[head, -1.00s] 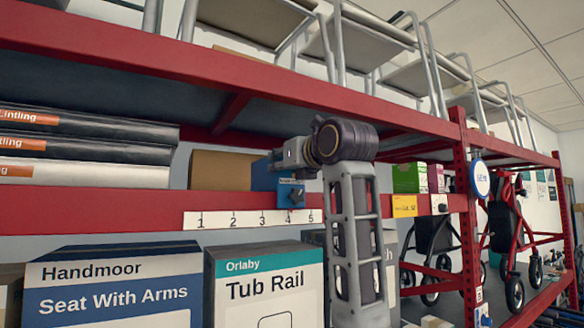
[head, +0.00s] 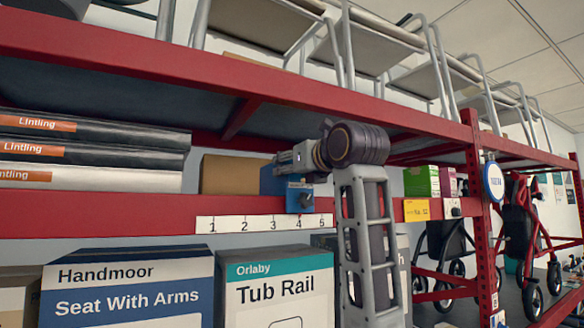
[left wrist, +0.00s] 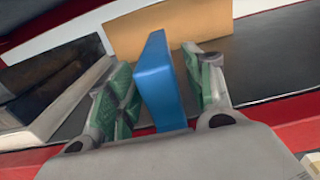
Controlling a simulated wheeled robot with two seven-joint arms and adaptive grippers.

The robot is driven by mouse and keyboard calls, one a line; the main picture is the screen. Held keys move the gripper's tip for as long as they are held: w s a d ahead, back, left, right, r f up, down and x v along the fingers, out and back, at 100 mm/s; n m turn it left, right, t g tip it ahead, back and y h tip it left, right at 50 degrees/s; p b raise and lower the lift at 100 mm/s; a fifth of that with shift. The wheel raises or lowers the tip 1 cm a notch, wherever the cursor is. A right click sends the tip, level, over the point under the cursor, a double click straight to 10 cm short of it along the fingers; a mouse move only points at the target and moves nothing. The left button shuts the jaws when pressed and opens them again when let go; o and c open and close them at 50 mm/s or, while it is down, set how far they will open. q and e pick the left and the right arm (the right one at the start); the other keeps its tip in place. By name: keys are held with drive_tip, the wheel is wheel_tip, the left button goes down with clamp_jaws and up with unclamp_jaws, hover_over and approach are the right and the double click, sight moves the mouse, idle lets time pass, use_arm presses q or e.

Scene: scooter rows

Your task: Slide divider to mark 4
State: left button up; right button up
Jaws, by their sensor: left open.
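The blue divider (head: 300,196) stands on the red shelf beam, its front plate with a dark knob about above mark 4 of the white number strip (head: 262,224). The strip shows marks 1 to 5. My left gripper (head: 284,160) is at the top of the divider, and part of the divider is hidden behind it. In the left wrist view the divider (left wrist: 160,85) stands between the two green-padded fingers of my open left gripper (left wrist: 163,78). The left finger looks close to the divider; I cannot tell whether it touches. My right gripper is not in view.
A brown carton (head: 228,174) stands left of the divider, beside long dark and white Lintling boxes (head: 85,155). Green and pink boxes (head: 422,181) stand to the right. A red upper beam (head: 240,80) runs above. Large boxes (head: 130,290) fill the shelf below.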

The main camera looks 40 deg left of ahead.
use_arm(q)
drive_tip(key=v, duration=1.1)
drive_tip(key=shift+s+d, duration=0.15)
drive_tip(key=shift+d, duration=0.2)
idle(0.6)
